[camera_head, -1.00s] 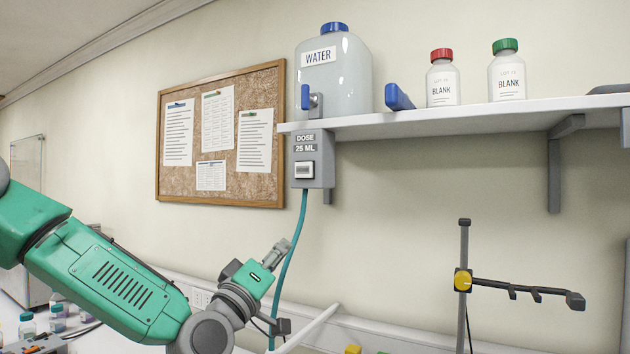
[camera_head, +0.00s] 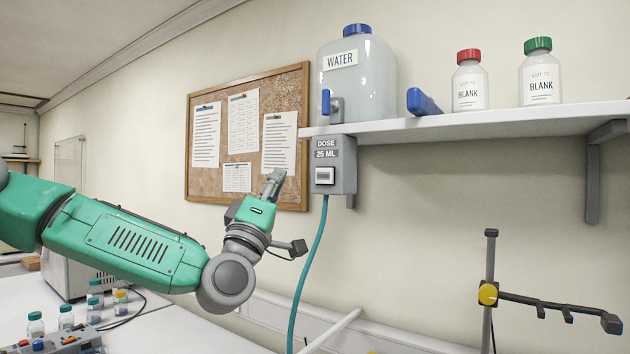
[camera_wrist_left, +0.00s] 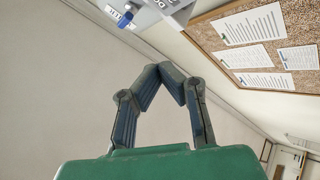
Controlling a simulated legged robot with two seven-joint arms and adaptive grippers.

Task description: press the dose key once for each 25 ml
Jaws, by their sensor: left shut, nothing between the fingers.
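The grey dose box (camera_head: 332,163) hangs under the left end of the shelf, labelled "DOSE 25 ML". Its white dose key (camera_head: 325,176) is on the front face. A teal hose (camera_head: 313,262) runs down from the box. The water jug (camera_head: 357,82) stands on the shelf above it. My left gripper (camera_head: 274,180) is shut and empty, just left of the dose box and apart from it, pointing up. In the left wrist view its fingertips (camera_wrist_left: 165,72) meet. Part of the grey box shows at the top of that view, with the key hard to make out. My right gripper is not seen.
A blue object (camera_head: 423,103) and two bottles labelled "BLANK", one red-capped (camera_head: 469,85) and one green-capped (camera_head: 539,80), stand on the shelf (camera_head: 460,128). A cork board (camera_head: 290,190) hangs behind the gripper. A clamp stand (camera_head: 490,270) is at right. Small vials (camera_head: 66,318) stand lower left.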

